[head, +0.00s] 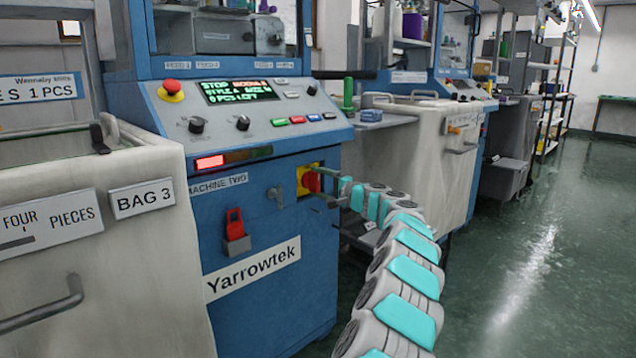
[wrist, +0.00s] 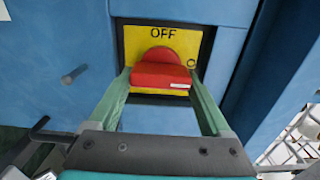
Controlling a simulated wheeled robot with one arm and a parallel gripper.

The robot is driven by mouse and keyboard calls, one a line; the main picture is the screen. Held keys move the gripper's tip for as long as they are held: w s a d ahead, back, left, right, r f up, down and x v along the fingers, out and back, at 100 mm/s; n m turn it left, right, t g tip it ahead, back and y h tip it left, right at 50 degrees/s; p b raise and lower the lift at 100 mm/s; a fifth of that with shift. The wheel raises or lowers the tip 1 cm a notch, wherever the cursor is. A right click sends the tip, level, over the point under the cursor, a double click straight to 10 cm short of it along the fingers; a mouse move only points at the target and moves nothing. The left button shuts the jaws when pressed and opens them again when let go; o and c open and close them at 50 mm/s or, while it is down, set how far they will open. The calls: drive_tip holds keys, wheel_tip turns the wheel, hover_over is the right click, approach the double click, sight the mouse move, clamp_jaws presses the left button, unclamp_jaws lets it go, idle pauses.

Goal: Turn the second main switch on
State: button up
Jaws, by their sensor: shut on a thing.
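The main switch of the blue machine labelled MACHINE TWO has a red handle (head: 312,183) on a yellow plate (head: 301,176), on the front panel. In the wrist view the red handle (wrist: 160,76) lies level across the yellow plate (wrist: 142,35), with OFF printed above it and a small ring mark at the right. A pale mark shows on the handle's right part. My gripper (wrist: 162,80) is shut on the handle, with one green finger at each end. In the head view my gripper (head: 321,182) hides part of the switch; any ON mark is not visible.
A red indicator (head: 210,162) glows above. The floor (head: 540,240) at the right is clear.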

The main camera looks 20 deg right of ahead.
drive_tip(key=shift+d, duration=0.1)
drive_tip(key=o, duration=1.2)
drive_tip(key=shift+c, duration=0.2)
drive_tip(key=v, duration=0.7)
drive_tip(key=shift+s+b, duration=0.35)
drive_tip(key=shift+s, duration=0.05)
drive_tip(key=shift+d, duration=0.15)
